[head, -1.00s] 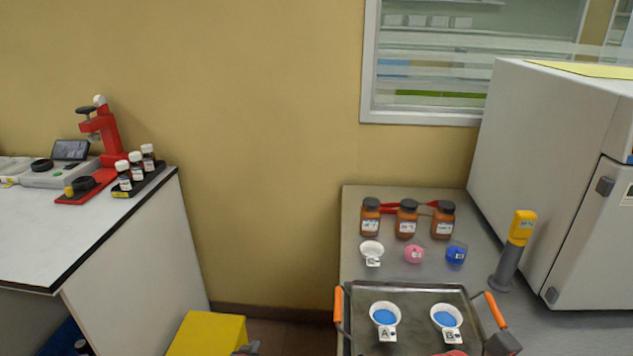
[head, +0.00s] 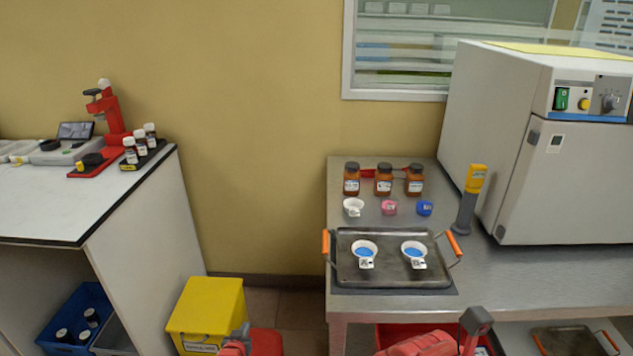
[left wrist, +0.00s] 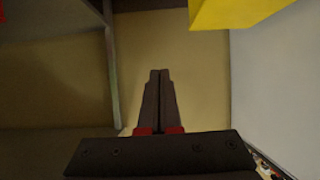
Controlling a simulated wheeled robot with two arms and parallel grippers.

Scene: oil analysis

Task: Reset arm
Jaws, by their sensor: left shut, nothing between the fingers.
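My left gripper (head: 241,332) shows at the bottom edge of the head view, low in front of a yellow box (head: 206,308). In the left wrist view my left gripper (left wrist: 160,72) has its two dark fingers together with nothing between them. It points at bare floor and wall, with part of the yellow box (left wrist: 230,12) at the top. A red and grey part of my right arm shows at the bottom of the head view in front of the steel table (head: 390,304); its fingers cannot be made out.
A tray (head: 345,283) with two white dishes of blue contents stands on the steel table. Behind it are several small dishes and brown bottles (head: 383,182). A large grey oven (head: 500,130) stands right. The white bench (head: 100,195) is left, with a floor gap between.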

